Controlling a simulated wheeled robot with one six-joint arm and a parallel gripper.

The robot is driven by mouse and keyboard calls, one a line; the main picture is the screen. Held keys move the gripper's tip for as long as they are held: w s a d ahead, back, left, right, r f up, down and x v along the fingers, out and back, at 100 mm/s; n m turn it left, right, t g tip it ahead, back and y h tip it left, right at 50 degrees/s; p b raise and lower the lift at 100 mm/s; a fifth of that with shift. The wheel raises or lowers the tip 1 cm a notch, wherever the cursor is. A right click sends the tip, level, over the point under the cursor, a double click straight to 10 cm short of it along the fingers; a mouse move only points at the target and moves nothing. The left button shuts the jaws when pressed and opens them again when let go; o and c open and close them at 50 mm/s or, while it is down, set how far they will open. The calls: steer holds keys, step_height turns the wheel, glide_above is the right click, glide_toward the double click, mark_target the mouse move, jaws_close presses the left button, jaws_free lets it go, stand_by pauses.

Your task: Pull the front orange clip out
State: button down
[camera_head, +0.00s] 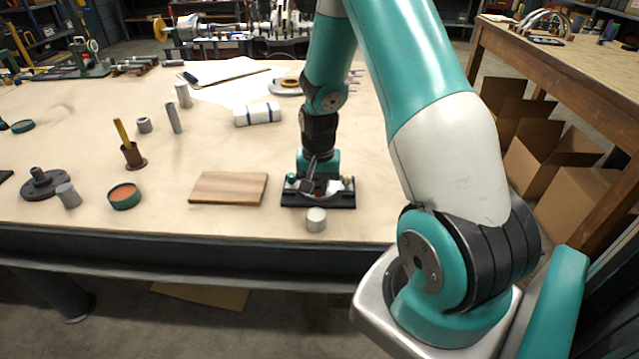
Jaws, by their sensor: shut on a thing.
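The split casing (340,199) is a low black base near the front edge of the table. Its middle is mostly hidden behind my wrist and gripper. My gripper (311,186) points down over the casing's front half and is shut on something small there. A small orange-red patch shows between the fingers, which looks like the front orange clip, though it is too small and covered to make out its shape. I cannot tell whether it is still seated in the casing. The rear of the casing is hidden.
A grey cylinder (316,220) stands just in front of the casing. A wooden board (228,188) lies to the left. A white block with blue bands (257,114) lies behind.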

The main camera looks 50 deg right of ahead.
steer(key=shift+s+a+r, duration=0.1)
steer(key=shift+a, duration=0.25)
steer(key=c, duration=1.1)
jaws_free()
steer(key=shift+s, duration=0.1)
step_height(320, 180, up, 18)
steer(key=shift+f, duration=0.25)
